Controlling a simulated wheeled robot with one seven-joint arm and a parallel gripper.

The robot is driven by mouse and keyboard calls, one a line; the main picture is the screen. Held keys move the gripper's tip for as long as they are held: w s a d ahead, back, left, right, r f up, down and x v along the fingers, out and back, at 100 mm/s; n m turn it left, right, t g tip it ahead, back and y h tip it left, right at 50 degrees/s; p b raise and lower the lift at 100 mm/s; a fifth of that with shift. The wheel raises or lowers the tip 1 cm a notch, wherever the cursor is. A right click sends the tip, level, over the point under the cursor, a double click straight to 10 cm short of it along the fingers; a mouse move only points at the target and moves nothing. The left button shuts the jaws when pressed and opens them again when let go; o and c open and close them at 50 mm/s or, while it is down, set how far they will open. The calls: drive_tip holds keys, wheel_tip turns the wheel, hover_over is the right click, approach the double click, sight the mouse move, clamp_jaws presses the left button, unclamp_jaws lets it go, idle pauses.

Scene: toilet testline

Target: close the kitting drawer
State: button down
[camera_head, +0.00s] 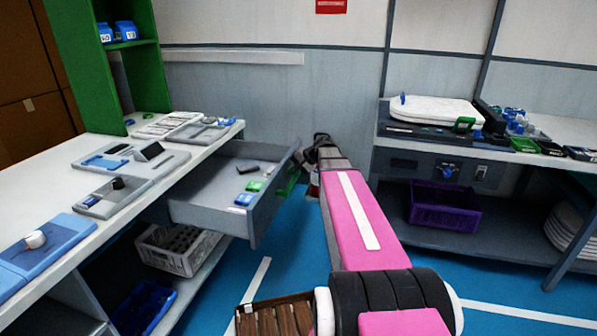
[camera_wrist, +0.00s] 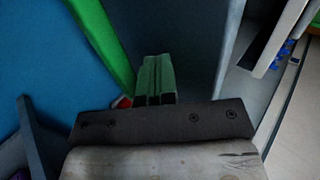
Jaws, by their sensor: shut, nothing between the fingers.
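The kitting drawer (camera_head: 218,205) is grey and pulled out from under the left workbench. Small green, blue and dark items lie inside it. Its green handle (camera_head: 289,184) is on the outer face of the front panel (camera_head: 268,207), and a green bar, likely this handle, shows in the wrist view (camera_wrist: 104,42). My gripper (camera_head: 302,160) is by the far end of the front panel, on its outer side. In the wrist view, its narrow green fingers (camera_wrist: 156,78) are together and empty, beside the dark grey panel (camera_wrist: 200,45). I cannot tell whether they touch it.
The left workbench (camera_head: 62,185) holds trays and parts, with a green shelf (camera_head: 92,50) at its back. A white crate (camera_head: 180,250) sits below the drawer. A second bench (camera_head: 385,155) with a purple bin (camera_head: 444,207) stands right. Blue floor lies between.

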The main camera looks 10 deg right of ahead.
drive_tip(key=w+a, duration=0.8)
drive_tip(key=a, duration=0.6)
drive_tip(key=w+a, duration=0.8)
drive_tip(key=a, duration=0.6)
drive_tip(key=shift+w, duration=0.15)
drive_tip(key=shift+w+a+r, duration=0.1)
drive_tip(key=shift+a, duration=0.05)
